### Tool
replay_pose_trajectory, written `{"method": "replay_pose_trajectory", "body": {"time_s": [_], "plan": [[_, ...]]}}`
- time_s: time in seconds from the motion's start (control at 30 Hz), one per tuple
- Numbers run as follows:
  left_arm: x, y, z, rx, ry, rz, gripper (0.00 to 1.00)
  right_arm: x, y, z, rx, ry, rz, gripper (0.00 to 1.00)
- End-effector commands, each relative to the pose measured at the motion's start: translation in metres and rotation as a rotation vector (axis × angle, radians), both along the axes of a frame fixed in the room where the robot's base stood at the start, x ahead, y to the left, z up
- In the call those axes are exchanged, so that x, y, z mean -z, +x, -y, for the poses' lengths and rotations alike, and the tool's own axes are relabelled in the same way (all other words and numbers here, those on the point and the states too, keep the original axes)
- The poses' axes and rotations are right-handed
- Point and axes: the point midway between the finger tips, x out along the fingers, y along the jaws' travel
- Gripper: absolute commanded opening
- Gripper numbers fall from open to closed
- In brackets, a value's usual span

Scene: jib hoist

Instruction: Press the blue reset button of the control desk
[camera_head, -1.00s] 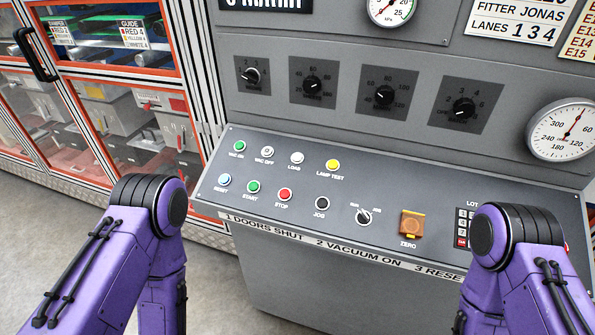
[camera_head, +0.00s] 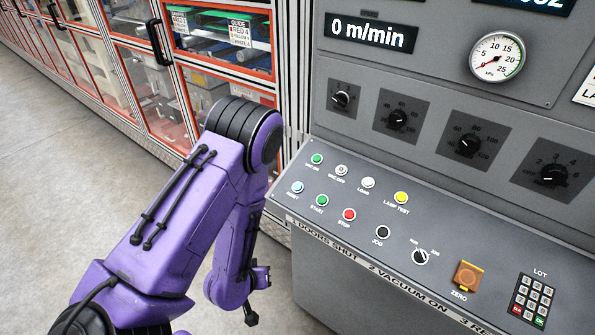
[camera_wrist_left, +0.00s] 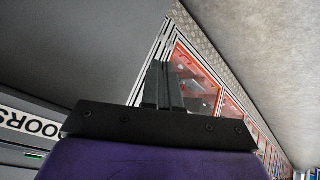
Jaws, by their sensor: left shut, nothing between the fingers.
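The blue reset button (camera_head: 297,187) is at the left end of the front row on the sloped control desk (camera_head: 450,255). A green start button (camera_head: 322,200) sits to its right. My left gripper (camera_head: 251,318) hangs low in front of the desk, left of and below the button, apart from it. In the left wrist view its fingers (camera_wrist_left: 163,86) are together with nothing between them. The button is not visible in the left wrist view. My right gripper is not in view.
A red stop button (camera_head: 349,214), a black jog button (camera_head: 382,232) and a selector knob (camera_head: 420,256) continue the front row. Glazed cabinets with orange frames (camera_head: 222,60) stand at the left. The floor (camera_head: 60,190) at left is open.

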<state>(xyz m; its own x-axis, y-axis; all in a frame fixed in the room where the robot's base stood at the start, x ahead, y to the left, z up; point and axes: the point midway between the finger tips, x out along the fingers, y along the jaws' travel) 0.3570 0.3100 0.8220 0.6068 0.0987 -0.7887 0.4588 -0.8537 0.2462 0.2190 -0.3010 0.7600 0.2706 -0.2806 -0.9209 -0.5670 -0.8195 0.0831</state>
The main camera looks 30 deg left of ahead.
Motion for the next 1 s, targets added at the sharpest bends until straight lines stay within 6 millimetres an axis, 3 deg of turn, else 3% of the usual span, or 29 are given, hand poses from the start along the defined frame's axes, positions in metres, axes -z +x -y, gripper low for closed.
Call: {"method": "replay_pose_trajectory", "body": {"time_s": [0.03, 0.2, 0.4, 0.5, 0.63, 1.0], "plan": [[-0.040, 0.025, -0.003, 0.020, -0.025, 0.071, 0.00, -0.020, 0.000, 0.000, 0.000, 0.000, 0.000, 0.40], [-0.130, 0.088, -0.008, 0.123, -0.119, 0.276, 0.00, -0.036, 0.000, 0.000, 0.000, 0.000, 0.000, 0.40], [-0.231, 0.125, -0.014, 0.245, -0.198, 0.441, 0.00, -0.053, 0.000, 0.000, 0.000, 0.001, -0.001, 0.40], [-0.266, 0.131, -0.016, 0.292, -0.221, 0.487, 0.00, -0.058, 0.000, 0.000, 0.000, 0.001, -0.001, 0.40], [-0.285, 0.133, -0.017, 0.323, -0.235, 0.509, 0.00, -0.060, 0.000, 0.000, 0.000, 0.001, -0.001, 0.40], [-0.282, 0.134, -0.017, 0.328, -0.237, 0.509, 0.00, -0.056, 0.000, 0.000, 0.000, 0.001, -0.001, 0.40]]}}
